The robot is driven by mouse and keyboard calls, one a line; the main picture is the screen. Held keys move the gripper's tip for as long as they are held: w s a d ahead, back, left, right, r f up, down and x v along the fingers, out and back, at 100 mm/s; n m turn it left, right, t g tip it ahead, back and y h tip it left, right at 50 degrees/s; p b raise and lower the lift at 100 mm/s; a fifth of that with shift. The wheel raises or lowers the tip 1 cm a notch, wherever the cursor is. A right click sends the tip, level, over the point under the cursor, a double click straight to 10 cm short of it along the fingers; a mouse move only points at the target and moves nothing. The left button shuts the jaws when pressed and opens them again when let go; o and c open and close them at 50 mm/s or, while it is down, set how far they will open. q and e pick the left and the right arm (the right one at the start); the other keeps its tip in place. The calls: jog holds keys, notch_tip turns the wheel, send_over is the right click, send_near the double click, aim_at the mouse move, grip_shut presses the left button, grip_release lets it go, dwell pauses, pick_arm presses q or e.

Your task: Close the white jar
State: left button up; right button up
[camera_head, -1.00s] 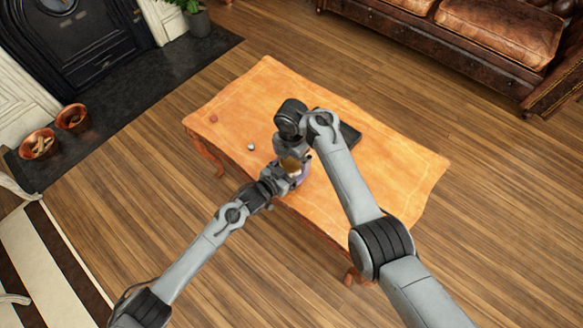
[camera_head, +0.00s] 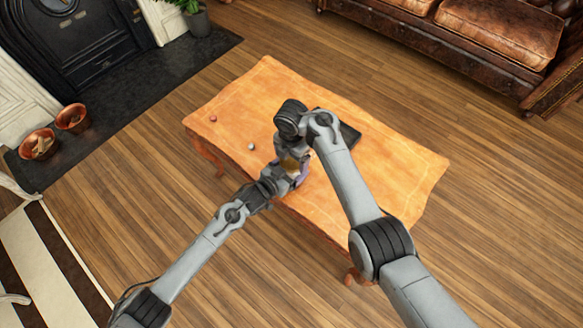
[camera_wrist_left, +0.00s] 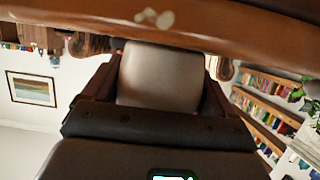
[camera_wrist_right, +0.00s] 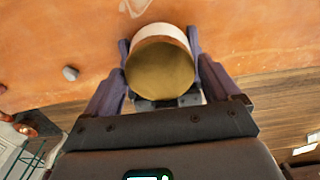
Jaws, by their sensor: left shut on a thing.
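The white jar (camera_wrist_left: 160,78) stands upside down in the left wrist view, between the fingers of my left gripper (camera_wrist_left: 160,95), which is shut on it. In the right wrist view a round gold-brown disc (camera_wrist_right: 160,70), which looks like the lid, lies between the fingers of my right gripper (camera_wrist_right: 158,48). A white band of the jar (camera_wrist_right: 163,32) shows just beyond it. I cannot tell whether the right fingers press on the disc or only surround it, or whether the disc is seated on the jar. In the head view the two grippers meet at the table's near edge and mostly hide the jar.
The orange wooden table (camera_head: 385,165) is mostly clear. A small pale ball (camera_head: 251,146) and a small red ball (camera_head: 213,118) lie on its left part. A dark flat object (camera_head: 348,134) lies behind my right arm. A leather sofa (camera_head: 480,35) stands beyond.

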jog(key=shift+o, duration=0.6)
notch_tip(320, 180, up, 12)
dwell(0.5)
pick_arm(q)
jog(key=o, duration=1.9)
jog(key=shift+c, duration=0.2)
